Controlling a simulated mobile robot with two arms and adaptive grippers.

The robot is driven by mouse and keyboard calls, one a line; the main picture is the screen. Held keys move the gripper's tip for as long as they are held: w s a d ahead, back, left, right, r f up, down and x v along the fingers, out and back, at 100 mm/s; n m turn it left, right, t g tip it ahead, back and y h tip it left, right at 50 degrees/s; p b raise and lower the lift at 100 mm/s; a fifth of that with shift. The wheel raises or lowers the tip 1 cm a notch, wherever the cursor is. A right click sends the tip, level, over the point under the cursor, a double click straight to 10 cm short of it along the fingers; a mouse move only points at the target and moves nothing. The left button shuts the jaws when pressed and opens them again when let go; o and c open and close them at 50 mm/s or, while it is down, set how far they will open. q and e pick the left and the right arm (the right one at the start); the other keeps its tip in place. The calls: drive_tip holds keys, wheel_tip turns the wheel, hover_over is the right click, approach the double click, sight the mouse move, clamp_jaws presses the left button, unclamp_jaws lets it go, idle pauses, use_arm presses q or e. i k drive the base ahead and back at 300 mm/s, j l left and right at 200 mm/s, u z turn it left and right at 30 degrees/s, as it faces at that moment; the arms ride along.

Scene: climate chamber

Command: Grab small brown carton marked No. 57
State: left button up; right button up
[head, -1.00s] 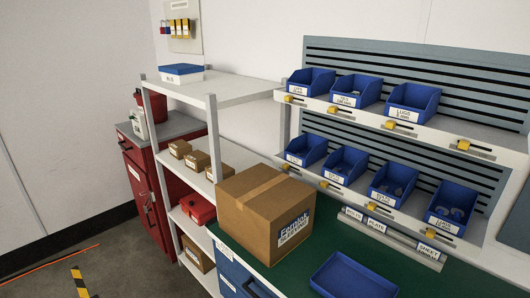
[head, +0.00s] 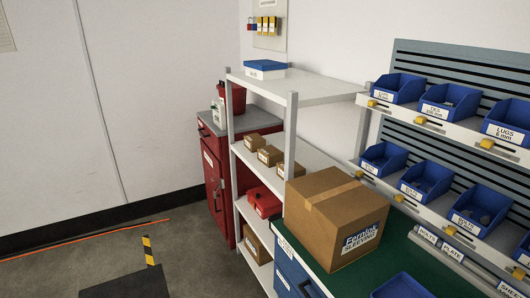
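Several small brown cartons with white labels stand on a white shelf unit in the head view. On its middle shelf are a left carton (head: 255,142), a middle carton (head: 270,156) and a right carton (head: 289,168). Another brown carton (head: 257,244) stands on the lowest visible shelf. The labels are too small to read, so I cannot tell which is No. 57. Neither of my grippers is in view.
A large brown box (head: 323,228) stands on the green-topped workbench (head: 350,276), right of the shelf unit (head: 290,140). A red case (head: 264,202) lies below the small cartons. A red cabinet (head: 213,190) stands behind. Floor (head: 60,268) is open at left.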

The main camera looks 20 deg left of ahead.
sight(253, 141)
drive_tip(key=i+j, duration=0.2)
drive_tip(key=j, duration=0.15)
drive_tip(key=i+j, duration=0.2)
drive_tip(key=j, duration=0.15)
drive_tip(key=i+j+z, duration=0.1)
drive_tip(key=j, duration=0.3)
drive_tip(key=i+j, duration=0.5)
drive_tip(key=j, duration=0.25)
